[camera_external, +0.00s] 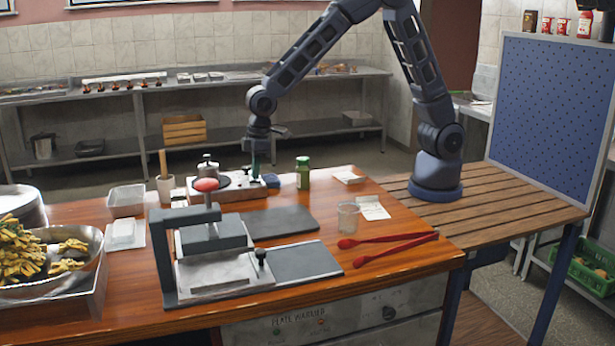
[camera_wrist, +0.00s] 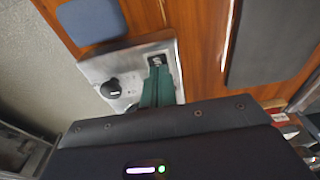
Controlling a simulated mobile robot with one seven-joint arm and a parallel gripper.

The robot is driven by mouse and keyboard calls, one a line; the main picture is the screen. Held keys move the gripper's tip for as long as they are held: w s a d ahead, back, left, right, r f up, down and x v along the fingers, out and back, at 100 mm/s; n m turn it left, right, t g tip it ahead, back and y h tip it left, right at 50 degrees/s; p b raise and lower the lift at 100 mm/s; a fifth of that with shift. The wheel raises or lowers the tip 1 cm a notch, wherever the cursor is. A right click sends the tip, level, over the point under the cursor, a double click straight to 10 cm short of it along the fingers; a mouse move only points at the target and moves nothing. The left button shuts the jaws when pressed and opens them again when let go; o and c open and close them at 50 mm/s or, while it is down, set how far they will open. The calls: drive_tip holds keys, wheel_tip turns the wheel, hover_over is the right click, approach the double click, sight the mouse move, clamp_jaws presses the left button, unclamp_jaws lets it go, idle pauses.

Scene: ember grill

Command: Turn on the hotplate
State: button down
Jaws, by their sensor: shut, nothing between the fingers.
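The hotplate (camera_external: 232,193) is a low silver box with a dark round plate, near the back of the wooden counter. In the wrist view the hotplate's metal panel (camera_wrist: 133,62) carries a black round knob (camera_wrist: 112,89) and a small black switch (camera_wrist: 160,58). My gripper (camera_external: 255,176) points down at the hotplate's right end. In the wrist view the green fingers of my gripper (camera_wrist: 157,72) are together and empty, with their tips at or just over the switch. I cannot tell whether they touch it. The fingers partly hide the panel.
A blue pad (camera_external: 272,181) and a green-lidded jar (camera_external: 303,172) stand close to the right of the hotplate. A metal press (camera_external: 208,243) with a red knob stands in front. A glass (camera_external: 348,217) and red tongs (camera_external: 385,245) lie to the right.

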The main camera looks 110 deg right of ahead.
wheel_tip(320, 180, up, 14)
drive_tip(key=s, duration=0.1)
drive_tip(key=shift+s, duration=0.35)
drive_tip(key=shift+w, duration=0.1)
idle(0.3)
drive_tip(key=shift+w, duration=0.6)
drive_tip(key=shift+f, duration=0.1)
approach(261, 181)
drive_tip(key=w+f, duration=0.1)
drive_tip(key=f, duration=0.1)
drive_tip(key=w+f, duration=0.1)
drive_tip(key=f, duration=0.1)
drive_tip(key=w+d+f, duration=0.1)
drive_tip(key=f, duration=0.1)
drive_tip(key=shift+w+d+f, duration=0.1)
drive_tip(key=shift+w+f, duration=0.1)
drive_tip(key=shift+w, duration=0.2)
